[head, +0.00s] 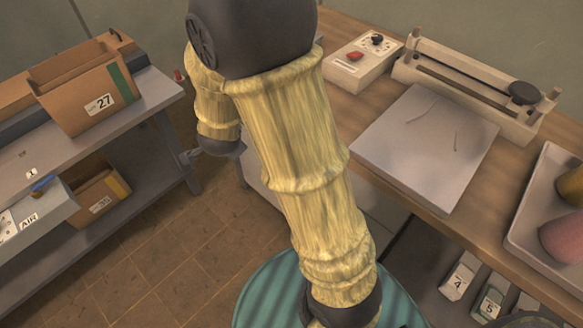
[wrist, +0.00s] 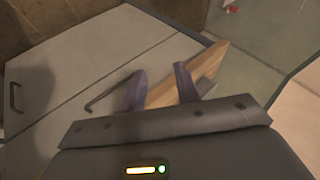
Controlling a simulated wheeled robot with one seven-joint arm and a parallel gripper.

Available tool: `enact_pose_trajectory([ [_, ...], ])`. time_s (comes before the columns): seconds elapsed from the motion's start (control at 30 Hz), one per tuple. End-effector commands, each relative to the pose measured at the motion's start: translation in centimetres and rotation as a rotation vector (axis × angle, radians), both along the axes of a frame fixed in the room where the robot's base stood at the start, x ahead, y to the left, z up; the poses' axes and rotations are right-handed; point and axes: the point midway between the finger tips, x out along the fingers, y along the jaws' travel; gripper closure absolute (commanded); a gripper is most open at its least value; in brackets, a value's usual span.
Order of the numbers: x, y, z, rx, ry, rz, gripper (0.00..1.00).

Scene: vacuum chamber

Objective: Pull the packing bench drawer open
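The wrist view shows the grey front of the packing bench (wrist: 57,138), just under its wooden top edge (wrist: 208,66). A dark bar handle (wrist: 105,91) stands out from this front. My gripper (wrist: 160,82) is open, with its two fingers apart. The left finger overlaps the near end of the handle in the picture, and I cannot tell whether they touch. No gap shows at the drawer, so it looks shut. In the head view the wooden bench top (head: 480,215) is at the right; my arm hides most of the drawer side, and my fingertips do not show.
A lower grey panel (wrist: 75,75) has its own handle (wrist: 15,97). A white board (head: 425,150), a sealer (head: 470,85) and a tray (head: 520,220) stand on the bench. A grey table (head: 150,95) with box 27 (head: 85,90) is left; tiled floor (head: 150,255) lies between.

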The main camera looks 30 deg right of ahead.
Motion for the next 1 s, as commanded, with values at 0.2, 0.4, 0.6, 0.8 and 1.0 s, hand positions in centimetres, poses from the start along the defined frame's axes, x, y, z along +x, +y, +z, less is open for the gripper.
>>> enact_pose_trajectory([
  [0.2,2.3,-1.4,-8.6,0.08,-0.238,-0.512,0.68],
  [0.4,0.5,-3.0,-14.3,0.065,-0.516,-0.934,0.68],
  [0.6,-3.1,-3.4,-17.1,0.001,-0.775,-1.195,0.68],
  [0.8,-4.2,-3.4,-17.0,-0.022,-0.849,-1.256,0.68],
  [1.0,-4.2,-3.5,-16.9,-0.021,-0.847,-1.254,0.68],
])
